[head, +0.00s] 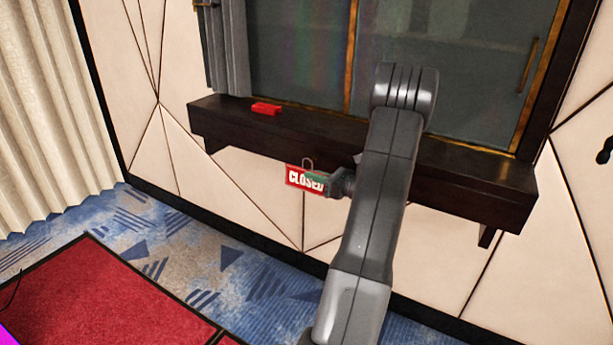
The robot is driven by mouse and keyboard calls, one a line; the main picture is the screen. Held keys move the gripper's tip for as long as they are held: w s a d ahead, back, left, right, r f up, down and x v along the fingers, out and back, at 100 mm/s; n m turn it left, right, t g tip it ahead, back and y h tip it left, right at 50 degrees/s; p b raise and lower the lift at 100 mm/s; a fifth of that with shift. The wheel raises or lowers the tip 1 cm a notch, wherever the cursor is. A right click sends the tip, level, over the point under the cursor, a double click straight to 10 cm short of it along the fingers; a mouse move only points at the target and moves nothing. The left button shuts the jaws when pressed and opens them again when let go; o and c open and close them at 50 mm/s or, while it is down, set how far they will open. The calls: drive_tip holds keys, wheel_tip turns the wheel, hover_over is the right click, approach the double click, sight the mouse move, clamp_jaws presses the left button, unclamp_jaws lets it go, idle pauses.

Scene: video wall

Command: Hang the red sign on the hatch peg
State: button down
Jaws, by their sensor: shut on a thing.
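The red sign (296,178) with white "CLOSED" lettering hangs in the air just in front of the shelf's lower front. A thin wire loop (307,163) stands up from its top edge. My gripper (325,181) is shut on the sign's right end, coming from the right. A small green patch shows at the grip; I cannot tell what it belongs to. The hatch (300,50) is a dark glazed opening with gold trim above the shelf. I cannot make out its peg for sure; a small dark fitting (206,4) shows at the hatch's upper left.
A dark wooden shelf (470,184) runs under the hatch, with a small red object (266,108) lying near its left end. A grey curtain (231,50) hangs at the hatch's left. A dark fitting (605,151) is on the right wall. Blue patterned carpet lies below.

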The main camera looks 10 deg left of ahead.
drive_tip(key=shift+w+r+n, duration=0.5)
drive_tip(key=shift+r, duration=0.2)
drive_tip(key=shift+f, duration=0.1)
drive_tip(key=shift+s+a+f, duration=0.15)
drive_tip(key=shift+s+f, duration=0.2)
drive_tip(key=shift+f, duration=0.25)
idle(0.4)
drive_tip(key=shift+s+a, duration=0.1)
